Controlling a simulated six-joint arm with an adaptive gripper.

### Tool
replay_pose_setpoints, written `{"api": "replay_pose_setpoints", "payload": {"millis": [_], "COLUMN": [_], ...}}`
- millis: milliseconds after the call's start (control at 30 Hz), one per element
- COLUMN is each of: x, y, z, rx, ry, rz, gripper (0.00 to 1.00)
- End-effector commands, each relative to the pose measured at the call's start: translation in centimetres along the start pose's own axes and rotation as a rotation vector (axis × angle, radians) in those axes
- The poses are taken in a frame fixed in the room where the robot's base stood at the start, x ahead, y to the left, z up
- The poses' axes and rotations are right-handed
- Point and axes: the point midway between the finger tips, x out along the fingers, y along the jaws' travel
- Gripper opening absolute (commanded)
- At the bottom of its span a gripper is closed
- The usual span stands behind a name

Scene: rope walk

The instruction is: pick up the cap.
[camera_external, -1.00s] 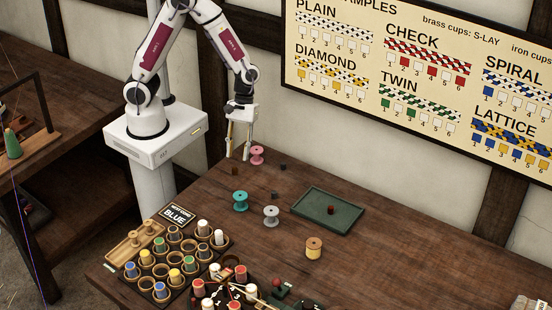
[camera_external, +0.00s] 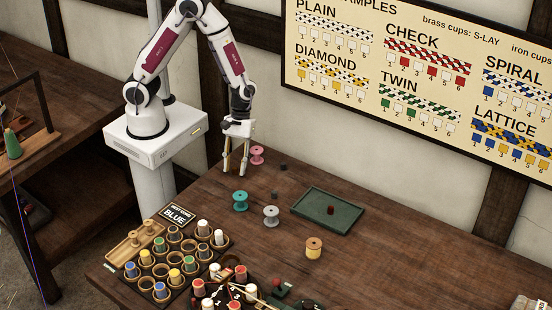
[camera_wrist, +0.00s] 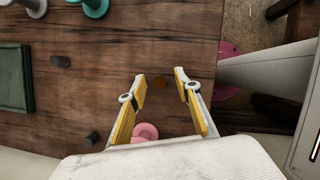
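My gripper (camera_external: 235,172) points down over the far left part of the table, with its two yellow-lined fingers apart and nothing held. In the wrist view my gripper (camera_wrist: 160,78) is open. I cannot make this piece out clearly in the external view. Other small cap-like pieces are a dark one (camera_external: 283,167), a second dark one (camera_external: 275,195), and a dark red one (camera_external: 330,210) on the green tray (camera_external: 350,216).
A pink spool (camera_external: 257,155) stands just right of my gripper. A rack of cups (camera_external: 170,265) fills the front left. The table's left edge is close.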

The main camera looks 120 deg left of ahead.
Motion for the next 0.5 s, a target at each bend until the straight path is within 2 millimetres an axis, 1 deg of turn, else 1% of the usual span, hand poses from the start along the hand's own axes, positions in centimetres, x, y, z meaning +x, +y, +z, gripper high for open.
{"api": "replay_pose_setpoints", "payload": {"millis": [400, 433, 467, 500], "x": [-0.03, -0.03, -0.03, -0.04], "y": [0.00, 0.00, 0.00, 0.00], "z": [0.00, 0.00, 0.00, 0.00], "rx": [0.001, 0.001, 0.001, 0.001], "ry": [0.000, 0.000, 0.000, 0.000], "rz": [0.000, 0.000, 0.000, 0.000], "gripper": [0.33, 0.30, 0.23, 0.12]}}
